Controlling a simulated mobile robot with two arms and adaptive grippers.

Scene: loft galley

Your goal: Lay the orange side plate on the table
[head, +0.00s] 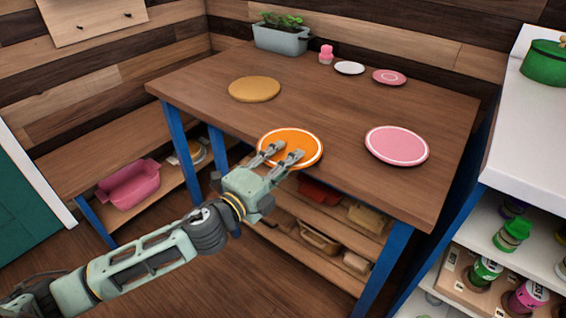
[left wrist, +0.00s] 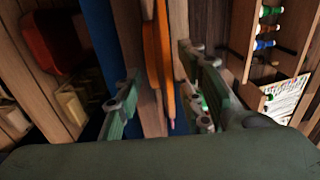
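The orange side plate (head: 298,143), with a white ring near its rim, is at the front edge of the wooden table (head: 330,105), its near part over the edge. My left gripper (head: 281,153) is at the plate's near rim, fingers spread. In the left wrist view the orange plate (left wrist: 161,60) shows edge-on between the open fingers of my left gripper (left wrist: 160,95), with gaps beside it; I see no clear contact. The fingers hide part of the near rim in the head view. My right gripper is in neither view.
A pink plate (head: 397,145) lies to the right and a tan round mat (head: 254,89) to the back left. A white plate (head: 349,68), small pink plate (head: 389,77), pink item (head: 326,54) and planter (head: 281,39) stand at the back. The table's middle is clear.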

